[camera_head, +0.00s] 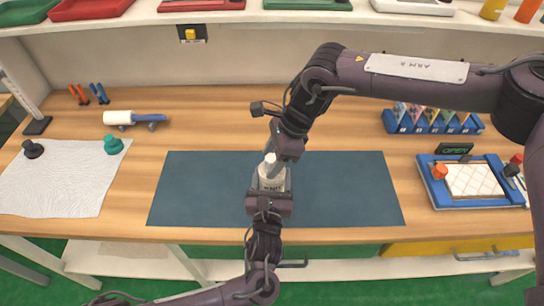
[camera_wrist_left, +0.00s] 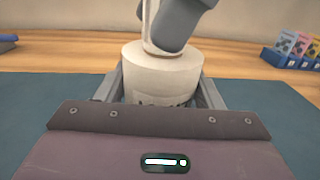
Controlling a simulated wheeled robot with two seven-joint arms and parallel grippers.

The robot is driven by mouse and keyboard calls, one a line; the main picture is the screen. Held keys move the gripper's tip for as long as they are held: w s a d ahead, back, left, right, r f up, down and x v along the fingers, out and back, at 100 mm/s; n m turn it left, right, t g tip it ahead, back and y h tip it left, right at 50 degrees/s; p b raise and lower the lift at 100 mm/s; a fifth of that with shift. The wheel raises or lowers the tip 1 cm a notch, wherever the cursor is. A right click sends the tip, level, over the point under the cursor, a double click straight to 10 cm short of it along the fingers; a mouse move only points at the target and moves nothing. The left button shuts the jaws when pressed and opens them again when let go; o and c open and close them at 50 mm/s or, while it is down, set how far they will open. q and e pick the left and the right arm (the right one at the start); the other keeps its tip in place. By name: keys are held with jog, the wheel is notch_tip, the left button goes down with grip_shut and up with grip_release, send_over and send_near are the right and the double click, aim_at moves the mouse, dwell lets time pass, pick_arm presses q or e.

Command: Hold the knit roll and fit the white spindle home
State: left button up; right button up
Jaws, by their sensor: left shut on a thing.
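The knit roll (camera_head: 271,178) is a cream cylinder with dark lettering, standing upright over the dark blue mat. My left gripper (camera_head: 270,188) is shut on it from the front, one grey finger on each side. In the left wrist view the roll (camera_wrist_left: 162,76) fills the space between the fingers. The white spindle (camera_wrist_left: 148,24) shows as a pale upright piece at the roll's top. My right gripper (camera_head: 272,159) comes down from above, its grey fingers (camera_wrist_left: 178,26) closed around the spindle just over the roll. The fingers hide how deep the spindle sits.
The blue mat (camera_head: 350,190) is otherwise bare. A white cloth (camera_head: 65,185) with two knobs lies left, a white-and-blue roller tool (camera_head: 125,118) behind it. A blue framed tray (camera_head: 440,195) and a blue card rack (camera_head: 430,122) stand right. A shelf (camera_head: 230,17) runs above the back.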

jog(key=v, duration=1.2)
pick_arm(q)
jog(key=o, duration=1)
